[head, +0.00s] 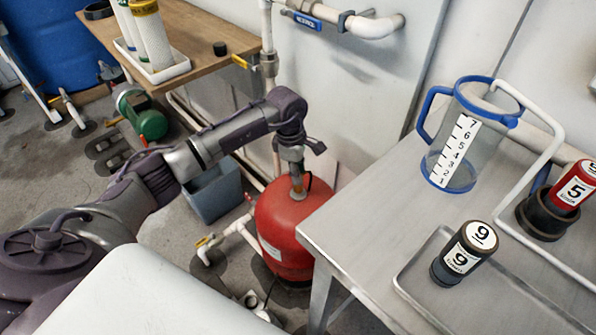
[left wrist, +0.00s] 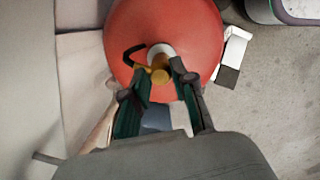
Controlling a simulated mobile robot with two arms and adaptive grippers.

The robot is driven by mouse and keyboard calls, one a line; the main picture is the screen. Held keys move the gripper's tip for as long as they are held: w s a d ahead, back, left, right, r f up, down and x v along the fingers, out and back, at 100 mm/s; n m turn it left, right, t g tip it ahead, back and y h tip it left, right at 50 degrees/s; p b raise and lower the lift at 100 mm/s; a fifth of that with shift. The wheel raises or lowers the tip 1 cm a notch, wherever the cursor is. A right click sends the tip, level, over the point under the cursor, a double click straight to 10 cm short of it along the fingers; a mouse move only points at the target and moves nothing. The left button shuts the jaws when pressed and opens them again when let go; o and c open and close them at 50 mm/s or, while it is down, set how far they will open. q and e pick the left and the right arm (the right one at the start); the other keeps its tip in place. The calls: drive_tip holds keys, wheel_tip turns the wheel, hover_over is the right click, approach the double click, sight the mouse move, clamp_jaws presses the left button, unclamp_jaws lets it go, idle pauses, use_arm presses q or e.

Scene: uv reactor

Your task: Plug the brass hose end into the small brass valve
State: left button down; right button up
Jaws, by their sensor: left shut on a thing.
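My left gripper (head: 297,160) points down at the top of the red tank (head: 285,230). In the left wrist view its two fingers (left wrist: 162,73) are closed around a small brass piece (left wrist: 160,77) over the red tank (left wrist: 205,35). I cannot tell whether this piece is the brass hose end or part of a valve. A pale cylinder (left wrist: 160,52) and a curved black part (left wrist: 132,54) are beside it, above the tank's top. Whether the brass piece is joined to anything is unclear. My right gripper is not in view.
A metal table (head: 350,205) stands close right of the tank, carrying a blue-rimmed jug (head: 457,150) and black bottle 9 (head: 462,258). Floor pipes with a yellow-handled valve (head: 205,241) are left of the tank. A blue-grey bin (head: 213,190) is behind.

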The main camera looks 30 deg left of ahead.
use_arm(q)
drive_tip(key=c, duration=0.9)
unclamp_jaws()
drive_tip(key=shift+f, duration=0.1)
drive_tip(key=shift+o, duration=0.2)
wheel_tip(320, 180, up, 12)
drive_tip(key=a, duration=0.1)
drive_tip(key=shift+s+a, duration=0.2)
